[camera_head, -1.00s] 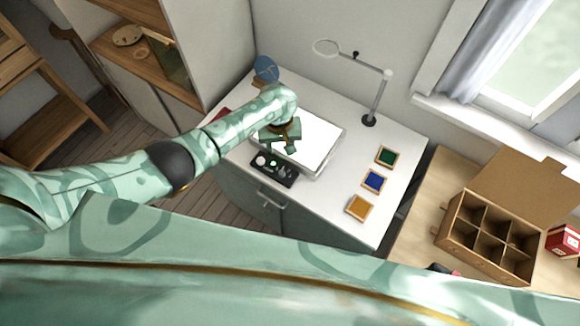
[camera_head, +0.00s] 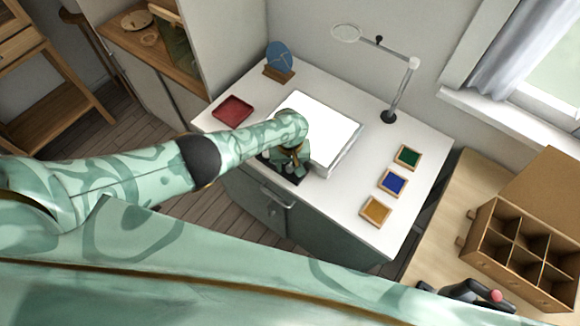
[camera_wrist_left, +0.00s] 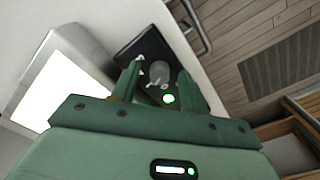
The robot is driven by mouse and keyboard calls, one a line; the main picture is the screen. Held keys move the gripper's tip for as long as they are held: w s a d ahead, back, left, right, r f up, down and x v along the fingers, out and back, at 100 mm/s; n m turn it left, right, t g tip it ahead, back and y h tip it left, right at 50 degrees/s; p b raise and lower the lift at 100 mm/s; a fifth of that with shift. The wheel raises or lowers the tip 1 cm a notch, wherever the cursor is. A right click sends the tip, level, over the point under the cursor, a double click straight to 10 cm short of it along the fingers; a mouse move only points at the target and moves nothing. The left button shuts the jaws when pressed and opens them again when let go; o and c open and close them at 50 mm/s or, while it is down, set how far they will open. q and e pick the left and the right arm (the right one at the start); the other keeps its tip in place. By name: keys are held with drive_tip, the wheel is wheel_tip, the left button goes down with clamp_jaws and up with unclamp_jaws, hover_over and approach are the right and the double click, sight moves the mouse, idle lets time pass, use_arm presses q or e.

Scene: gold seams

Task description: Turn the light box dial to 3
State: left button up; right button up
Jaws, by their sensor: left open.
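The light box (camera_head: 325,128), with its bright white top, lies on the white table. Its black control panel (camera_wrist_left: 137,48) shows in the left wrist view, with a grey round dial (camera_wrist_left: 159,74) and a green lit button (camera_wrist_left: 168,99). In the head view my left gripper (camera_head: 288,164) is over the panel and hides most of it. In the left wrist view the left gripper (camera_wrist_left: 161,76) is open, its fingers on either side of the dial. I cannot tell whether they touch it. The dial's numbers cannot be read.
A red tray (camera_head: 233,109) and a blue disc on a stand (camera_head: 279,60) are at the back left. A magnifier lamp (camera_head: 390,115) stands behind. Green (camera_head: 407,157), blue (camera_head: 392,182) and amber (camera_head: 376,211) framed squares lie at right. A compartment box (camera_head: 520,245) is on the wooden desk.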

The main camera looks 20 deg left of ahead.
use_arm(q)
clamp_jaws()
drive_tip(key=shift+m, duration=1.3)
drive_tip(key=m, duration=0.6)
drive_tip(key=shift+p, duration=0.35)
drive_tip(key=m, duration=0.5)
drive_tip(key=shift+m, duration=2)
